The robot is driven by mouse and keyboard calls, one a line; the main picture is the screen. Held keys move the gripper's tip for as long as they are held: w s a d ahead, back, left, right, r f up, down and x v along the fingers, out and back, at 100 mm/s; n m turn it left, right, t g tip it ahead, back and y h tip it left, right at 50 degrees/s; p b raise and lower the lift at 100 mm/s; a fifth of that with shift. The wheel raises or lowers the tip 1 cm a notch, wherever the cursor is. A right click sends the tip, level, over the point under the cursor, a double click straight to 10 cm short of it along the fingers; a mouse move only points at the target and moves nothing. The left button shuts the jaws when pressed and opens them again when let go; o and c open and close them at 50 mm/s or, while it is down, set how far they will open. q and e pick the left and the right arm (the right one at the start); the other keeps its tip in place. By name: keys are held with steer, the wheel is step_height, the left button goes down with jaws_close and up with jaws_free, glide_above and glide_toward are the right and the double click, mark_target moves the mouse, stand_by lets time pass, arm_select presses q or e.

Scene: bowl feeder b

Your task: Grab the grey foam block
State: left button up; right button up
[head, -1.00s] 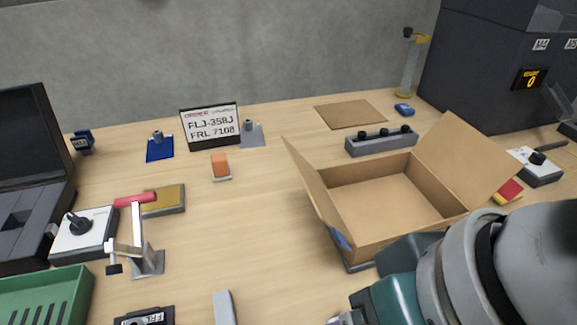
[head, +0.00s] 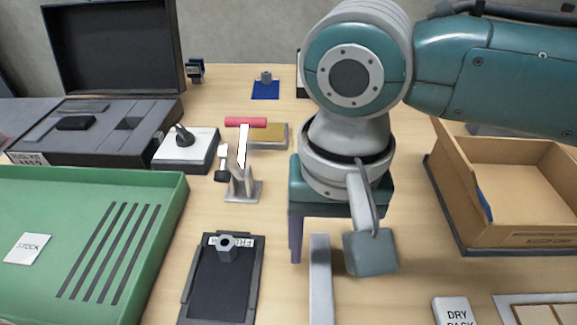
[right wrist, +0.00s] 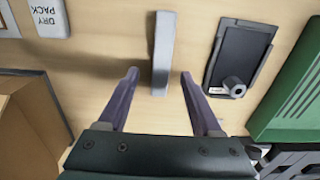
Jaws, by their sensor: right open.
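The grey foam block (head: 321,283) is a long, narrow bar on the table at the bottom middle of the head view. My right gripper (head: 322,250) is open and points down at the block's far end. One finger shows left of the block; the other is hidden behind my wrist parts. In the right wrist view the near end of the block (right wrist: 163,48) appears between the two open fingers (right wrist: 159,78), with a gap on each side. I cannot tell how high the fingertips are above the table. My left gripper is not in view.
A black clipboard-like plate (head: 222,285) lies left of the block, and a green tray (head: 165,235) beyond it. A white dry pack (head: 453,312) lies to the right. An open cardboard box (head: 510,240) stands further right. A small stand with a red bar (head: 245,123) is behind.

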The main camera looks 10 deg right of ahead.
mark_target(322, 264)
step_height(322, 264, down, 4)
steer(key=shift+f+b, duration=0.1)
steer(key=shift+b, duration=0.4)
jaws_close()
